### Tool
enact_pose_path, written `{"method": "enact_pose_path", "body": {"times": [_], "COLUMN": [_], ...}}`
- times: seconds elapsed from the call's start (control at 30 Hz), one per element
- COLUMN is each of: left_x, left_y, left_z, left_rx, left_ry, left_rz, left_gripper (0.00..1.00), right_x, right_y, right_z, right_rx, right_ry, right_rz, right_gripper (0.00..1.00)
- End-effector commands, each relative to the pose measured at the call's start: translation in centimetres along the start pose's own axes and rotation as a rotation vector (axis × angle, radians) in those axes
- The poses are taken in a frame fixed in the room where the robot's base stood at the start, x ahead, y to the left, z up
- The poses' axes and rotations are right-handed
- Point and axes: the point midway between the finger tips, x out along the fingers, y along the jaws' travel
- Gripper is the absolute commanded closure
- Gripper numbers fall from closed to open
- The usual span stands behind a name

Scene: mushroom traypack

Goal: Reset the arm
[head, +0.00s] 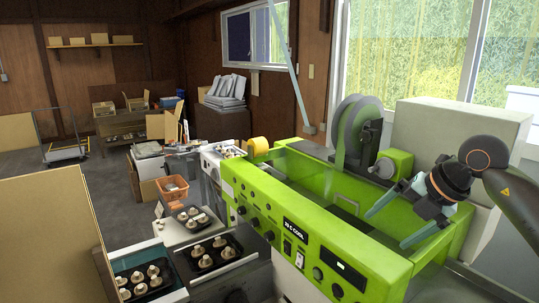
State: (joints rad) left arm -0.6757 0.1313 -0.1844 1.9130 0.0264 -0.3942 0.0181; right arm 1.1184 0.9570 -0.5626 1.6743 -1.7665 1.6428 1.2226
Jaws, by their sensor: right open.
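My right gripper (402,221) is at the right of the head view, held over the right end of the green machine (285,225). Its two teal fingers are spread apart with nothing between them. My left gripper is not in view. Black trays of mushrooms stand at the lower left: one at the front (143,281), one to its right (208,254), and one behind (196,223).
The green machine has a control panel, a large reel (357,135) and an open trough along its top. A grey box (460,125) stands behind my right gripper. A tan board (50,240) blocks the near left. An orange basket (174,189) sits beyond the trays.

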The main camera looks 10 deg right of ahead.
Motion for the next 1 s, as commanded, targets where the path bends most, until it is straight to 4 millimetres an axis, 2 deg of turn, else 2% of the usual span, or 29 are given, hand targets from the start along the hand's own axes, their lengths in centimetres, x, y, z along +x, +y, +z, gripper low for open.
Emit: {"method": "enact_pose_path", "body": {"times": [0.03,0.1,0.2,0.3,0.43,0.57,0.67,0.77,0.87,1.0], "left_x": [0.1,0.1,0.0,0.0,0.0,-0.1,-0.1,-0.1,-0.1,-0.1], "left_y": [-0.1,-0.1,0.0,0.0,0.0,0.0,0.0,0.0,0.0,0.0], "left_z": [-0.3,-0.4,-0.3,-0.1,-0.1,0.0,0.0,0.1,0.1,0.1], "left_rx": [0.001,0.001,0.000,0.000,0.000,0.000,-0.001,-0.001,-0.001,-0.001], "left_ry": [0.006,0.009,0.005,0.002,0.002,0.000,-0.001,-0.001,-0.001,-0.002], "left_rz": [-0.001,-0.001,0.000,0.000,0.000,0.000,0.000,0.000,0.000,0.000], "left_gripper": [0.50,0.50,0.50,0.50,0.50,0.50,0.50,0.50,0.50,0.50], "right_x": [2.6,5.6,8.3,9.7,10.3,11.2,13.0,15.8,19.4,24.6], "right_y": [1.0,2.9,5.3,7.3,9.0,8.9,7.2,3.8,-1.2,-9.9], "right_z": [-2.5,-6.4,-11.9,-16.2,-19.4,-19.9,-19.1,-18.3,-18.4,-21.2], "right_rx": [-0.040,-0.084,-0.091,-0.025,0.163,0.450,0.721,1.015,1.315,1.694], "right_ry": [0.096,0.232,0.414,0.555,0.669,0.691,0.645,0.554,0.431,0.241], "right_rz": [0.064,0.191,0.399,0.615,0.879,1.087,1.184,1.210,1.157,0.961], "right_gripper": [0.00,0.00,0.00,0.00,0.00,0.00,0.00,0.00,0.00,0.00]}}
